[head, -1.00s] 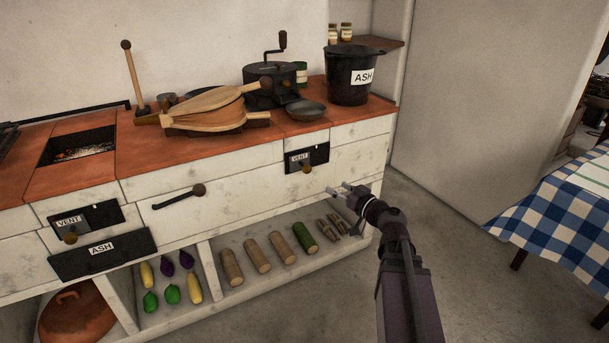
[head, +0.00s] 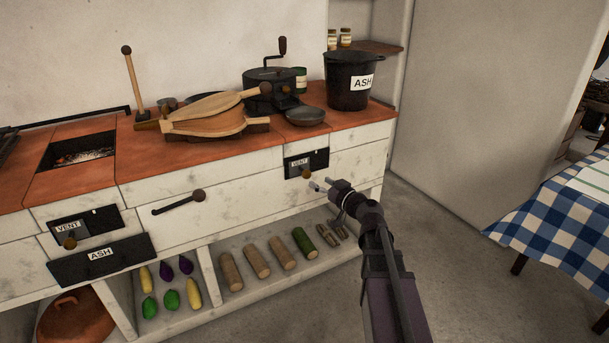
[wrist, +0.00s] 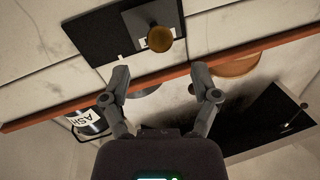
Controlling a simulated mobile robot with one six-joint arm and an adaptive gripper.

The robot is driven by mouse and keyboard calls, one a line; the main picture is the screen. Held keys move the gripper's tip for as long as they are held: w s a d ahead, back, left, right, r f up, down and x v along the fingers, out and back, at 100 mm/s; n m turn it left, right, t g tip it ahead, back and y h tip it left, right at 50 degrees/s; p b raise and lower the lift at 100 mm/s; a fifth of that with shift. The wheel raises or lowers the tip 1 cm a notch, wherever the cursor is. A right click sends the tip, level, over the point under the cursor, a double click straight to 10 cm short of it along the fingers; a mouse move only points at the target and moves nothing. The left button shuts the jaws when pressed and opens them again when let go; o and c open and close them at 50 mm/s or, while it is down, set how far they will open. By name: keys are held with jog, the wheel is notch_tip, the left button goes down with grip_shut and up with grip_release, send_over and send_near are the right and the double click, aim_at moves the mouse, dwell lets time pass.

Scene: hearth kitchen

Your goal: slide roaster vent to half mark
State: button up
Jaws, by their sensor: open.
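The roaster vent (head: 299,164) is a white-labelled slide on a dark plate in the counter front, below the black crank roaster (head: 270,90). Its round brass-brown knob (head: 306,174) sticks out at the plate's lower middle. In the wrist view the knob (wrist: 159,39) shows above and between my fingertips, with the dark plate (wrist: 105,35) behind it. My gripper (head: 320,186) is open and empty, just below and right of the knob. The fingers are apart from it. Any half mark is too small to make out.
A second vent (head: 68,228) with a knob sits at the left above a black ASH drawer (head: 102,257). A dark handle (head: 180,202) juts from the middle panel. Logs (head: 257,262) lie on the shelf below. A checked-cloth table (head: 560,215) stands right; floor between is clear.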

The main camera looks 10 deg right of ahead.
aim_at(310, 176)
jog(key=shift+x, duration=3.4)
